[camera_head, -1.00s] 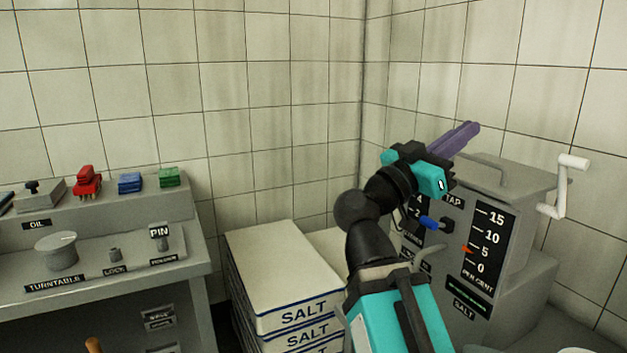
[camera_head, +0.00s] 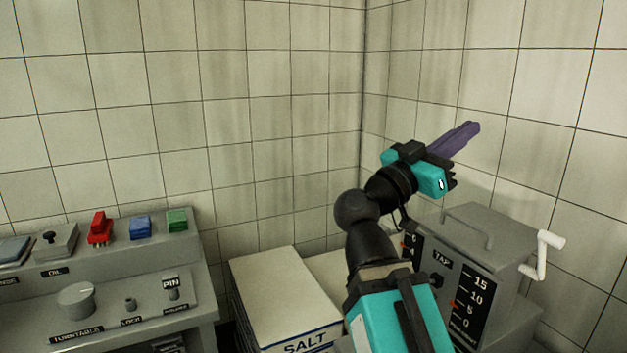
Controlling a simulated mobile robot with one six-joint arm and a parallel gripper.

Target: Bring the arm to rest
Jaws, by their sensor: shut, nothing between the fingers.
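My arm rises from the bottom right of the head view, teal and black. My gripper (camera_head: 470,127) is at its upper end, its purple fingers pointing up and to the right. The fingers lie together with nothing between them. They are in front of the tiled wall, above the grey brine machine (camera_head: 468,225) in the picture. My arm hides the left part of that machine.
The machine has a white crank (camera_head: 543,255) on its right and a scale with red pointers. A stack of salt boxes (camera_head: 283,288) stands left of my arm. A grey console (camera_head: 205,285) with knobs and coloured blocks fills the lower left. The tiled wall (camera_head: 260,120) is bare.

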